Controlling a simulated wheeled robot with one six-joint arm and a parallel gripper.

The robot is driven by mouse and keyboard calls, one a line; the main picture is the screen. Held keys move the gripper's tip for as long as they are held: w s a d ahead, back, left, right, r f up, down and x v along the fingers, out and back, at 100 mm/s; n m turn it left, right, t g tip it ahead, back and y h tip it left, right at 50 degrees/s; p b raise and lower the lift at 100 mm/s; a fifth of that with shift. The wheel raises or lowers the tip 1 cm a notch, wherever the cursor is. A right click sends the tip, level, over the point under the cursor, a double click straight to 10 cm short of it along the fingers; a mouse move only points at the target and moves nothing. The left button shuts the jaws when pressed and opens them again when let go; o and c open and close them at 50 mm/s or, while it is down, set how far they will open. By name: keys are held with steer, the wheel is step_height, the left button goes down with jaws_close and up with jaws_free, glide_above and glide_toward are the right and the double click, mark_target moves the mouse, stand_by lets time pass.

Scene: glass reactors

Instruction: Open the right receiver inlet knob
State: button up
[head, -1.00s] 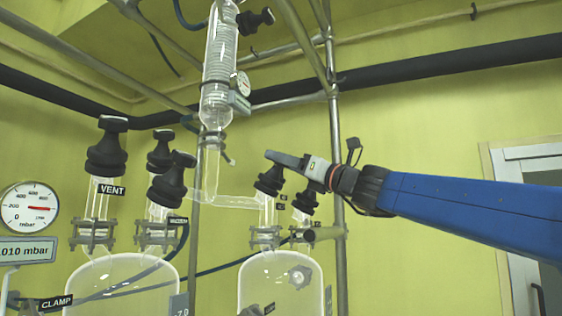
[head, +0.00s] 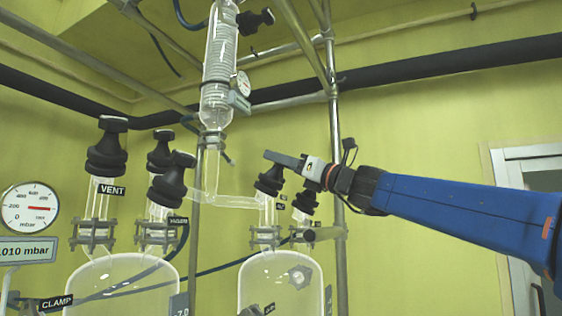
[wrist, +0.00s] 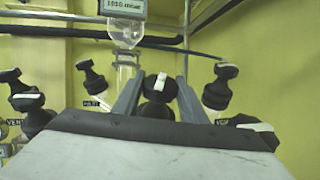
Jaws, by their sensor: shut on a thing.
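A black knob (head: 270,180) tops the glass neck on the right vessel (head: 281,290), tilted slightly. My gripper (head: 272,157) reaches in from the right, its fingers over and against this knob. In the wrist view, my gripper (wrist: 160,80) has one grey finger on each side of a black knob (wrist: 158,87) with a white bar on top. The fingers are shut on it. The small labels under it in the head view are too blurred to read. The knob's lower part is hidden in the wrist view by my gripper's body.
A second knob (head: 305,199) stands close to the right, by a metal pole (head: 336,130). A glass tube (head: 236,202) joins the neck from the left. The left vessel (head: 124,290) carries several knobs. A condenser (head: 217,80) hangs above. Free room lies to the right.

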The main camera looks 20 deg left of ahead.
steer(key=shift+r+n+g, duration=0.1)
steer(key=shift+n+g, duration=0.7)
steer(key=shift+g, duration=0.1)
steer(key=o, duration=1.1)
steer(key=shift+c, duration=0.2)
steer(key=shift+d, duration=0.1)
steer(key=v, duration=1.7)
steer(key=shift+f, duration=0.4)
steer(key=shift+d, duration=0.1)
